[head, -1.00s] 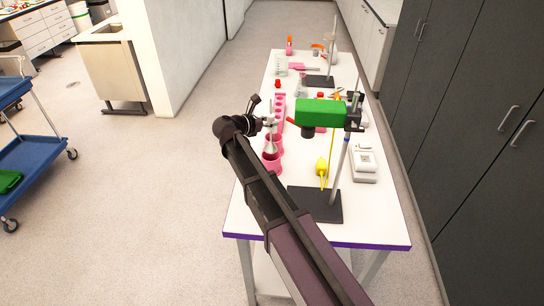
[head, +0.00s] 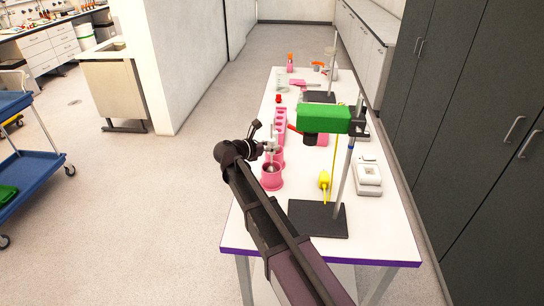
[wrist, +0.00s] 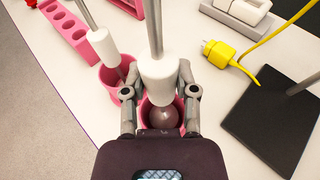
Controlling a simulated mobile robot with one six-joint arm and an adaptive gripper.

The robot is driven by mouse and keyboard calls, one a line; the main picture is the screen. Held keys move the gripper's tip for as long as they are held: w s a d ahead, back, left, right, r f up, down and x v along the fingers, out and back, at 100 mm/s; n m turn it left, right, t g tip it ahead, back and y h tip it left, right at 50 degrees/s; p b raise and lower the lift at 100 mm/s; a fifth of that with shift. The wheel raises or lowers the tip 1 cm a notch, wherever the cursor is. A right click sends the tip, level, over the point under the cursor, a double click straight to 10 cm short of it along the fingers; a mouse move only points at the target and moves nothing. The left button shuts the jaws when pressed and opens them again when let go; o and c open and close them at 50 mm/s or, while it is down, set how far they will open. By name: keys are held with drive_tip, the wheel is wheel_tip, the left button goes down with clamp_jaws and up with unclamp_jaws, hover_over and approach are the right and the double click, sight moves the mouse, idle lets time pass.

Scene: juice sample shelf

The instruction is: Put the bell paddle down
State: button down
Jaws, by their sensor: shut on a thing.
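The bell paddle has a metal rod, a white grip (wrist: 158,82) and a rounded, shiny lower end (wrist: 162,117). It stands about upright, with that end down inside the near pink cup (head: 271,183). My gripper (wrist: 160,90) is shut on the white grip, one finger on each side. In the head view my gripper (head: 269,146) is just above the near cup. Whether the bell touches the cup's floor cannot be told. A second paddle with a white grip (wrist: 103,45) stands in the other pink cup (wrist: 113,77), close by.
A pink rack with holes (wrist: 66,27) lies beyond the cups. A black stand base (head: 318,219) carries a green motor head (head: 322,118) to the right, near a yellow plug (head: 324,181) and a white device (head: 367,178). The table's front left is clear.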

sight(269, 154)
drive_tip(key=shift+f+b, duration=1.9)
drive_tip(key=shift+f, duration=0.2)
drive_tip(key=shift+c, duration=2)
unclamp_jaws()
drive_tip(key=shift+r, duration=0.1)
drive_tip(key=shift+r, duration=0.15)
drive_tip(key=shift+s+a+r, duration=0.2)
drive_tip(key=shift+s+a, duration=0.2)
drive_tip(key=p+v, duration=0.3)
drive_tip(key=v, duration=0.8)
drive_tip(key=shift+p, duration=0.3)
